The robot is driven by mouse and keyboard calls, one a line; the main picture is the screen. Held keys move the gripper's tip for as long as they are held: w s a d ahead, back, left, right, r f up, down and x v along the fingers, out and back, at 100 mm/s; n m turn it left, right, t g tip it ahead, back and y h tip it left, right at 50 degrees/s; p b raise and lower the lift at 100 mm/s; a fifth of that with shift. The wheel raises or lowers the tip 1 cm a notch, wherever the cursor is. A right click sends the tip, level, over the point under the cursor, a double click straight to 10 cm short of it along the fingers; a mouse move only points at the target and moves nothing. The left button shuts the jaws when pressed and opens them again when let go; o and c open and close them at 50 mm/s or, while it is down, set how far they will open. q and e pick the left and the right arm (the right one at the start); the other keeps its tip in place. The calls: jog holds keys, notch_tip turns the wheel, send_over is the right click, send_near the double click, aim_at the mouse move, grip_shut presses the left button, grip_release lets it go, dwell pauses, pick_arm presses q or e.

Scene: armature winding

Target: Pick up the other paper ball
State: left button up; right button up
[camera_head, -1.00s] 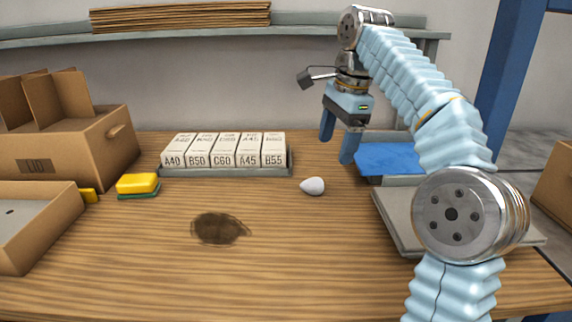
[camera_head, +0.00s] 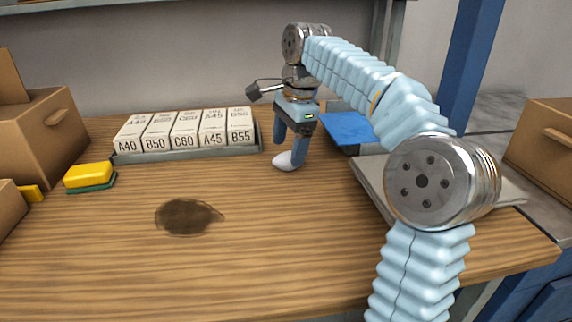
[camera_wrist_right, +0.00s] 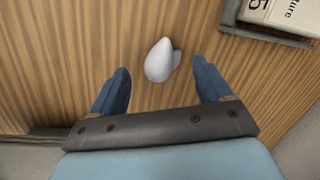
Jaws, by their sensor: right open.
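A white paper ball (camera_head: 286,161), rounded with a slight point, lies on the wooden table (camera_head: 300,240) in front of the row of labelled boxes, at their right end. My right gripper (camera_head: 288,155) is above and just behind it, fingers pointing down, with one fingertip overlapping the ball's right edge in the head view. In the right wrist view the ball (camera_wrist_right: 160,62) lies ahead of the fingertips, between their lines, and the gripper (camera_wrist_right: 161,82) is open and empty. I cannot tell how high the fingertips are. My left gripper is not in view.
White labelled boxes (camera_head: 185,131) stand in a grey tray (camera_head: 190,155) behind. A yellow and green sponge (camera_head: 89,177) lies at left, beside cardboard boxes (camera_head: 35,135). A dark stain (camera_head: 187,217) marks the table. A blue sheet (camera_head: 343,128) lies right of the gripper. The front of the table is clear.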

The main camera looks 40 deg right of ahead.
aim_at(285, 161)
jog(key=f, duration=0.3)
jog(key=shift+w, duration=0.25)
jog(key=c, duration=1.1)
jog(key=shift+c, duration=0.2)
